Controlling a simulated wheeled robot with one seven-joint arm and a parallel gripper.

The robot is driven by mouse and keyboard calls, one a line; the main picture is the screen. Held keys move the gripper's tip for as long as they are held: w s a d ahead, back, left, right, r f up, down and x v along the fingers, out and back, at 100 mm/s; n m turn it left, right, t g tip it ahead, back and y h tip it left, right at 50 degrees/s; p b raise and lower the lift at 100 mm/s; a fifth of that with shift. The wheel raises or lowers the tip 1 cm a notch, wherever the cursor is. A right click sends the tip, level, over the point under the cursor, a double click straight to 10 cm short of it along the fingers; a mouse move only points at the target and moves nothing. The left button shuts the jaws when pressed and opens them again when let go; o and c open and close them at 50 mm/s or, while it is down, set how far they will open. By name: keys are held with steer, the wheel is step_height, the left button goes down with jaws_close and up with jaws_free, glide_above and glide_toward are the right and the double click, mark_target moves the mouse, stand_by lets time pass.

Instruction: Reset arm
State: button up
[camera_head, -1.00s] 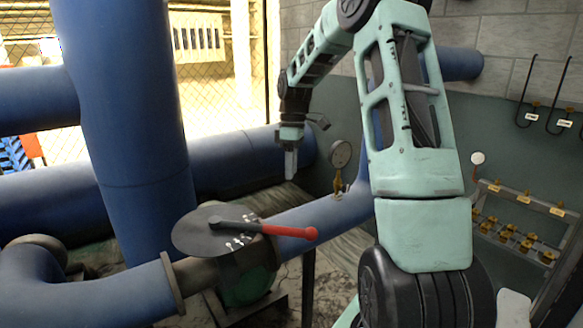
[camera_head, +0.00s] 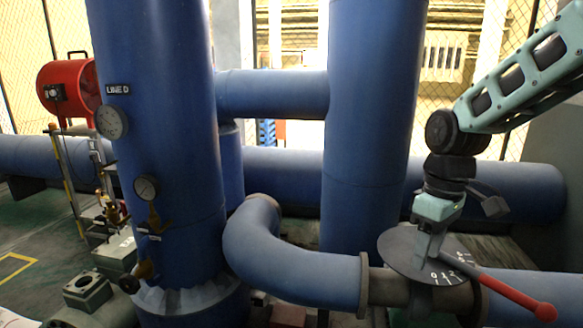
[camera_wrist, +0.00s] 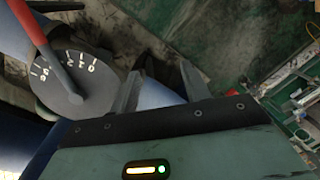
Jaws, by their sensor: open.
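My gripper (camera_head: 430,245) hangs pointing down at the right of the head view, in front of the dark dial disc (camera_head: 400,256). In the wrist view my gripper (camera_wrist: 161,84) shows two separated fingers with nothing held between them. The disc has white marks and a red lever handle (camera_head: 512,296) pointing to the lower right. In the wrist view the disc (camera_wrist: 72,88) and red lever (camera_wrist: 38,38) are at the left, beside the fingers. The gripper hides part of the disc in the head view; I cannot tell the exact gap.
A thick blue pipe (camera_head: 160,130) labelled LINE D carries gauges (camera_head: 112,122). Another upright blue pipe (camera_head: 370,120) stands behind the dial. A curved blue pipe (camera_head: 265,255) joins the valve. A red fan (camera_head: 68,92) stands far left. Some green floor (camera_head: 35,240) is clear at left.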

steer(key=s+a+f+b, duration=0.1)
steer(key=s+a+f, duration=0.1)
steer(key=s+a, duration=0.5)
steer(key=s+a+f+t+b, duration=0.1)
steer(key=s+a+f, duration=0.2)
steer(key=s+a, duration=0.4)
steer(key=s, duration=0.5)
steer(key=shift+s+n, duration=0.4)
stand_by(2.6)
